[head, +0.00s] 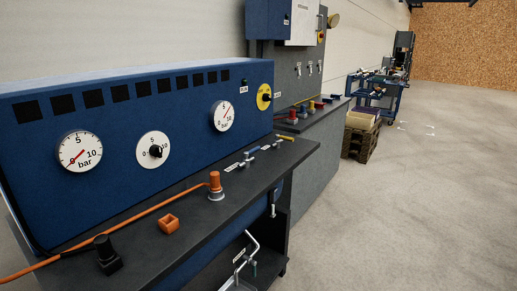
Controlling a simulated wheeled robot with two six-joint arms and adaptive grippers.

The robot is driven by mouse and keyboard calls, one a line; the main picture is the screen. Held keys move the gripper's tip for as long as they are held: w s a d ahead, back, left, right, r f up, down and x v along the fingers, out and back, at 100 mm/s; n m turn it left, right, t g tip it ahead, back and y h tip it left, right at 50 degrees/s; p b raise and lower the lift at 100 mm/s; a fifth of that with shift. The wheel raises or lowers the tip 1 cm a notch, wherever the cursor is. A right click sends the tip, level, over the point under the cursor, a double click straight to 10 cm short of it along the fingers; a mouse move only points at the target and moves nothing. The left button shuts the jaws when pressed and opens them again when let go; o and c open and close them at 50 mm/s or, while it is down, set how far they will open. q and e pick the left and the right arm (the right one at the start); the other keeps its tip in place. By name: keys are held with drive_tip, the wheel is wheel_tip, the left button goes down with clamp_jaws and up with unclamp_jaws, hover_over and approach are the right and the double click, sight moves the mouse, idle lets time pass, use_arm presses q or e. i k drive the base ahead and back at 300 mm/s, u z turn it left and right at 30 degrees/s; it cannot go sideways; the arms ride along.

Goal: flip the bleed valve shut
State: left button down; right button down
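Small metal valves with handles (249,156) sit along the dark bench top, beside white labels. A yellow-orange lever (286,138) lies near the bench's right back edge. I cannot tell from the labels which of these is the bleed valve, and the handle positions are too small to read. More metal pipework with a bent handle (247,250) shows below the bench top. Neither of my grippers is in view.
A blue panel (190,143) with pressure gauges (79,151) stands behind the bench (187,209). An orange hose (130,220), orange-topped fitting (216,184), orange block (169,223) and black fitting (106,252) occupy the bench. Grey floor (410,210) is clear at right.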

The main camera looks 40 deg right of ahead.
sight(246, 153)
drive_tip(key=k, duration=1.2)
drive_tip(key=z, duration=0.65)
drive_tip(key=i, duration=2)
drive_tip(key=u, duration=0.8)
